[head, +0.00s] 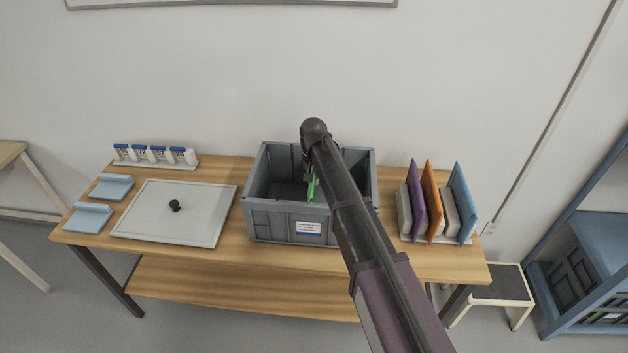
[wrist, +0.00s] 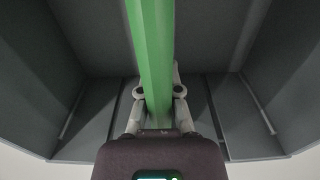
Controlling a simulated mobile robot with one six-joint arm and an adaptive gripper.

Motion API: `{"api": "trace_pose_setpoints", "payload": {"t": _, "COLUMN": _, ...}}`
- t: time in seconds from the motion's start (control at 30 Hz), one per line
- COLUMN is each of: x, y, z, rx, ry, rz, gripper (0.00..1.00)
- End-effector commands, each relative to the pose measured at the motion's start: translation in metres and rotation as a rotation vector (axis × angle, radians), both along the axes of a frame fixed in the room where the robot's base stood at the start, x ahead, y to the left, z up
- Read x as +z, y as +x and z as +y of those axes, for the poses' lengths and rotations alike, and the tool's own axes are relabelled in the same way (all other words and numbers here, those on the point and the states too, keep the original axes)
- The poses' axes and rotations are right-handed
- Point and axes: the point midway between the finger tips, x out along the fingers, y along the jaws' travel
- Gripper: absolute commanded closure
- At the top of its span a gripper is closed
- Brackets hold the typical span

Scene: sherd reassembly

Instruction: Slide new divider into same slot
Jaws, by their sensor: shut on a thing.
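A grey crate (head: 270,218) with ribbed walls and a white label stands on the table. My gripper (wrist: 158,108) is shut on a green divider (wrist: 151,45), with a finger on each side of it. In the head view a small part of the green divider (head: 312,188) shows inside the crate, beside my arm, which hides the rest. In the wrist view the crate's grey walls (wrist: 270,65) rise on both sides, with narrow ridges or slots on them. I cannot tell whether the divider's edges sit in a slot.
A rack on the right holds a purple panel (head: 418,203), an orange panel (head: 432,200) and a blue panel (head: 461,202). A flat lid (head: 150,215) with a black knob lies left of the crate. Two light-blue pieces (head: 111,187) and a white rack (head: 155,162) stand farther left.

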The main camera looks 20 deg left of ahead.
Motion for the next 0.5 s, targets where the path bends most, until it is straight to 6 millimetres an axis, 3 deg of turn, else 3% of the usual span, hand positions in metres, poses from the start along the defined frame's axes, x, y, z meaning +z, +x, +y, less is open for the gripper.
{"api": "trace_pose_setpoints", "payload": {"t": 0.5, "x": -0.016, "y": 0.000, "z": 0.000, "rx": 0.000, "ry": 0.000, "rz": 0.000, "gripper": 1.00}}
